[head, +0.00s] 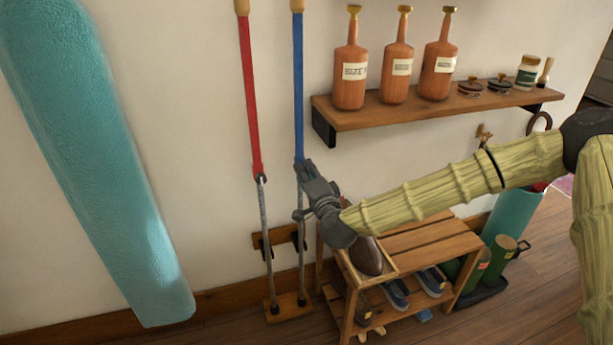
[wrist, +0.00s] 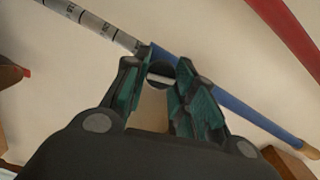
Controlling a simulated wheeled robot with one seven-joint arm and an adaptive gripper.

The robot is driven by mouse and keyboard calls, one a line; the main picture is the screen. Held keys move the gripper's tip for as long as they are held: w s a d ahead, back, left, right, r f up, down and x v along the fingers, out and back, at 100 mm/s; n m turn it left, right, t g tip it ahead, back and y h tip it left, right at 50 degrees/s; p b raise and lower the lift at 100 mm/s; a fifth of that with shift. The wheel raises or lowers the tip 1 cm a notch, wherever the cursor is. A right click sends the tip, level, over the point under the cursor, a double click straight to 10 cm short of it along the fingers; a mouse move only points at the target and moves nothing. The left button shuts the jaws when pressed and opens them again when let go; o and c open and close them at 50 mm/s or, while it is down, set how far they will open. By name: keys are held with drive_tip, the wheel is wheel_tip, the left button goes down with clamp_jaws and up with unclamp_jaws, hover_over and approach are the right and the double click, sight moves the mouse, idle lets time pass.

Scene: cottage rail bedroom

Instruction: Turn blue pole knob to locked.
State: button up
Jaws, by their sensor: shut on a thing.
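The blue pole (head: 298,90) stands upright against the wall, its blue upper part above a thin grey lower tube. In the wrist view the blue sleeve (wrist: 240,105) runs diagonally behind the fingers, and the grey tube with black marks (wrist: 95,20) continues to the upper left. My gripper (head: 303,172) is at the lower end of the blue sleeve. In the wrist view my gripper (wrist: 162,72) is shut around a dark round part, the knob (wrist: 160,74), where sleeve and tube meet. The fingers mostly hide it; its turned position cannot be read.
A red pole (head: 250,90) stands close to the left, in the same wooden floor holder (head: 288,306). A shelf with bottles (head: 430,112) is to the right. A shoe rack (head: 430,240) stands below my arm. A large teal padded board (head: 95,150) leans left.

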drive_tip(key=shift+m+b, duration=0.35)
drive_tip(key=shift+m, duration=1.05)
drive_tip(key=o, duration=1)
drive_tip(key=v, duration=1.2)
